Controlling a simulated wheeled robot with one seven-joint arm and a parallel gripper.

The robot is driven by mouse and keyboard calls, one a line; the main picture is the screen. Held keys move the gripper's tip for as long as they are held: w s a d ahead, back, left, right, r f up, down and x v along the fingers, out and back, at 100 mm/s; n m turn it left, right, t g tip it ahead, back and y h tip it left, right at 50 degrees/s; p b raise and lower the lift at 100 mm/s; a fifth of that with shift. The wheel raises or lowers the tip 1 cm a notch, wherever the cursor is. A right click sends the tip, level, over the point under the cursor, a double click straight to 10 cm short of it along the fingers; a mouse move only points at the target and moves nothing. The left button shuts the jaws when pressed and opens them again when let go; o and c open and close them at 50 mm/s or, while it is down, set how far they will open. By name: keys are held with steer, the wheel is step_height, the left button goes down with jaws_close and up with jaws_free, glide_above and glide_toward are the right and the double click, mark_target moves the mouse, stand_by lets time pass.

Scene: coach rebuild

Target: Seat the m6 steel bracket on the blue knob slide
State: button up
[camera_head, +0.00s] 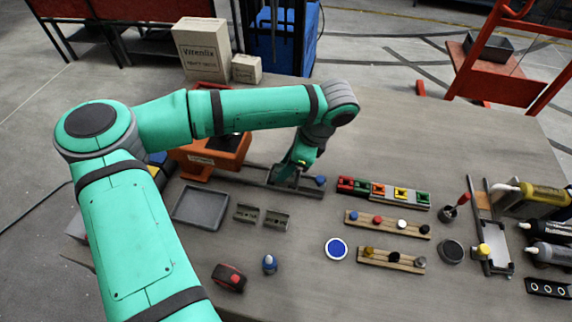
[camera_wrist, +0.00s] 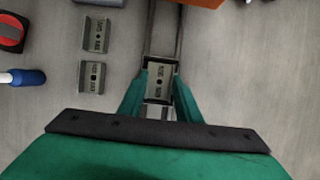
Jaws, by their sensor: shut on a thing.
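The blue knob slide (camera_head: 255,176) is a long grey rail on the bench, with its blue knob (camera_head: 320,181) at the right end. My gripper (camera_head: 286,178) is low over the rail, close to the knob. In the wrist view my gripper (camera_wrist: 159,88) is shut on a grey steel bracket (camera_wrist: 158,80), held between the two fingers. The bracket lies in line with the rail (camera_wrist: 163,30); whether it rests on it or hovers just above, I cannot tell. Its marking is too small to read. The knob is hidden in the wrist view.
Two similar brackets (camera_head: 246,213) (camera_head: 277,219) lie beside a grey tray (camera_head: 200,208). An orange machine (camera_head: 215,155) stands behind the rail. A row of coloured blocks (camera_head: 383,191) is to the right. A yellow-knob slide (camera_head: 484,249) is farther right.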

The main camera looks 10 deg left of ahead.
steer(key=shift+f, duration=0.5)
stand_by(1.1)
steer(key=shift+a, duration=0.1)
steer(key=shift+f, duration=0.1)
stand_by(0.6)
steer(key=o, duration=1.2)
steer(key=shift+o, duration=0.5)
steer(key=shift+o, duration=1.3)
